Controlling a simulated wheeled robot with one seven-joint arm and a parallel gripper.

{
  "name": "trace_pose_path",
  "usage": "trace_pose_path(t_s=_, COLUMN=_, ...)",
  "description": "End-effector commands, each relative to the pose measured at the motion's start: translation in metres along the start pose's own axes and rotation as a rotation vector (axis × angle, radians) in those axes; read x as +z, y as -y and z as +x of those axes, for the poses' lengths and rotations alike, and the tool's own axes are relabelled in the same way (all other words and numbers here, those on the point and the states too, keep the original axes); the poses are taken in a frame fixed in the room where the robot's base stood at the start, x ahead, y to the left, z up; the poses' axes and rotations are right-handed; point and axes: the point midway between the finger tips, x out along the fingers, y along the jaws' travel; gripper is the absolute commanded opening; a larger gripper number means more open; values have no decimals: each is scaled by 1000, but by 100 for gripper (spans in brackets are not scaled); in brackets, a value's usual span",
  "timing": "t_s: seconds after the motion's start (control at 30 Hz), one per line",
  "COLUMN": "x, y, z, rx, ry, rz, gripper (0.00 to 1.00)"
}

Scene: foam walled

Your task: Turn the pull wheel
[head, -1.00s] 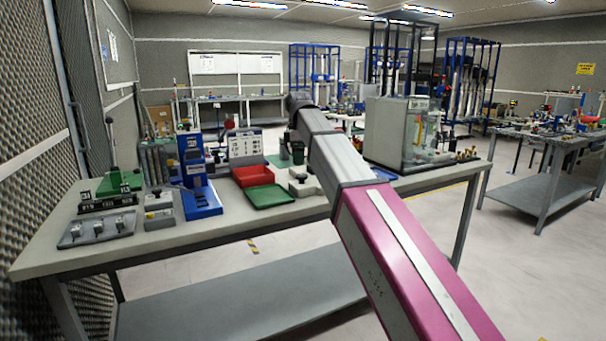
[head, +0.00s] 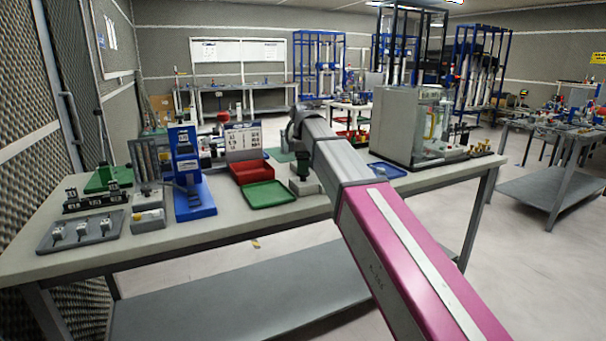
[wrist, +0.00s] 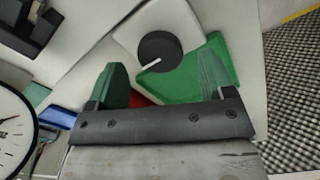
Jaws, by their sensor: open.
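A round black wheel (wrist: 160,52) with a white pointer line sits on a light block (wrist: 188,22) in the wrist view. My gripper (wrist: 163,66) is open and empty, its two green fingers apart. The wheel appears between and a little beyond the fingertips, with no contact visible. In the head view, a light block (head: 305,187) stands on the bench below the end of my arm, and a dark green part shows just above it. My arm hides much of this spot, and the wheel cannot be made out there.
A green tray (head: 268,195) and a red bin (head: 250,172) lie left of the block. A clear-sided cabinet (head: 400,125) stands to the right. A round white dial (wrist: 12,135) shows in the wrist view.

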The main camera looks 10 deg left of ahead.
Motion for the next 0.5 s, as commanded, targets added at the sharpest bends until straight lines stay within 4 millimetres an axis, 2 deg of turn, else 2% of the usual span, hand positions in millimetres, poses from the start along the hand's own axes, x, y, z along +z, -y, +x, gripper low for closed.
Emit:
trace_pose_path(t_s=0.03, x=0, y=1, z=9, rx=-2, ry=1, rz=0, gripper=75)
trace_pose_path(t_s=0.2, x=0, y=0, z=26, rx=-1, ry=0, rz=0, gripper=75)
trace_pose_path(t_s=0.5, x=0, y=0, z=34, rx=0, ry=0, rz=0, gripper=75)
